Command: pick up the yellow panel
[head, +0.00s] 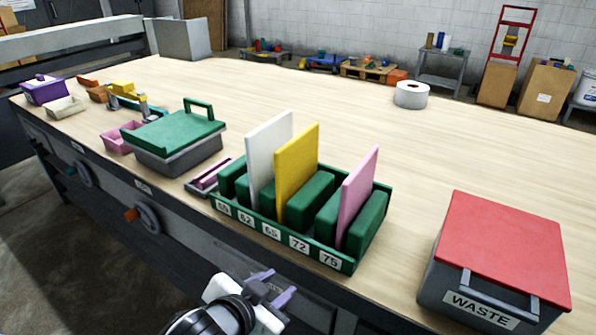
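The yellow panel (297,172) stands upright in a green rack (285,243) on the workbench, between green blocks. A white panel (268,150) stands to its left and a pink panel (356,198) to its right in the same rack. The panel's lower edge is hidden by the rack and blocks. My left gripper (279,284) is in front of the bench's front edge, below the rack in the picture. Its purple fingers are apart with nothing between them, and it does not touch the panel. My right gripper is not in view.
A grey waste bin with a red lid (505,240) stands right of the rack. A grey box with a green lid (173,136) and a small tray (208,178) are to its left. A white roll (411,95) sits farther back. The bench behind the rack is clear.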

